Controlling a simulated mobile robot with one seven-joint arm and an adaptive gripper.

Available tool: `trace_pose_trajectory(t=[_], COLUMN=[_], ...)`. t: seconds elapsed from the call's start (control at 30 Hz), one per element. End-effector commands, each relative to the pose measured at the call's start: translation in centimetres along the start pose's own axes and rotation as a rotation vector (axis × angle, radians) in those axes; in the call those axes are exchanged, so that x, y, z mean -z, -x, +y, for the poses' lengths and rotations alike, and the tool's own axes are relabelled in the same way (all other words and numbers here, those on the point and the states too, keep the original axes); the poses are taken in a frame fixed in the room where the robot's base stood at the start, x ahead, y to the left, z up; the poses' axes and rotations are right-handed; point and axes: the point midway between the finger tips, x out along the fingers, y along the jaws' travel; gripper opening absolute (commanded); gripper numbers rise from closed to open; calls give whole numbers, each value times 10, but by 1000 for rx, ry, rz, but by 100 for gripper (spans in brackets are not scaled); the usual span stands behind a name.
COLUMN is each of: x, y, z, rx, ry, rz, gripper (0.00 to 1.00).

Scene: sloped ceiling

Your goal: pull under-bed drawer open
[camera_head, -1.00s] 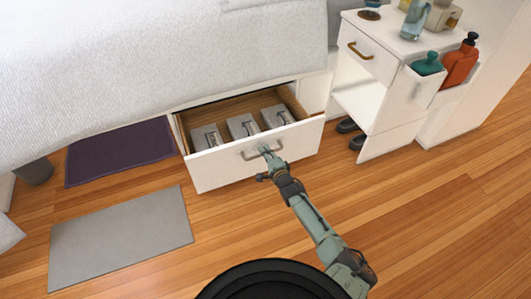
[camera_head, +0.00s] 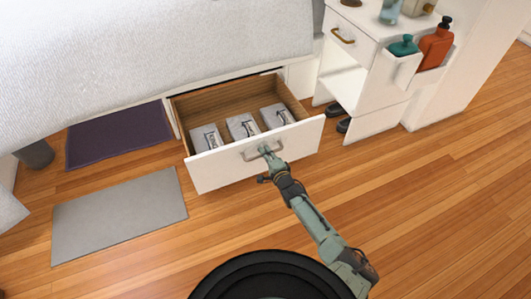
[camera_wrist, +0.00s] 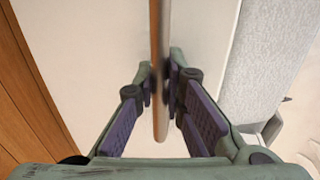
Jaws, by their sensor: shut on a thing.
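The under-bed drawer (camera_head: 225,168) has a white front and a wooden inside, and it stands well out from beneath the bed. Several grey-white packets lie in it, among them one in the middle (camera_head: 243,126). Its metal bar handle (camera_head: 248,155) is on the front. My gripper (camera_head: 265,150) is at the right part of this handle, with the arm reaching up from the lower right. In the wrist view the handle bar (camera_wrist: 161,100) runs between the two fingers of my gripper (camera_wrist: 161,85), which are shut on it. The fingers partly hide the handle in the head view.
The bed (camera_head: 150,60) overhangs the drawer. A white nightstand (camera_head: 375,110) with bottles stands to the right, dark shoes (camera_head: 342,125) beneath it. A purple mat (camera_head: 118,137) and a grey mat (camera_head: 120,215) lie at left. The wooden floor (camera_head: 430,220) at right is clear.

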Motion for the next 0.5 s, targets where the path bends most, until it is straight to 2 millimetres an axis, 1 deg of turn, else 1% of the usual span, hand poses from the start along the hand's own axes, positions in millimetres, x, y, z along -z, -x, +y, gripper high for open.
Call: trace_pose_trajectory(t=[0.23,0.27,0.5], x=[0,0,0], y=[0,0,0], z=[0,0,0], rx=[0,0,0], ry=[0,0,0], rz=[0,0,0], gripper=[0,12,28])
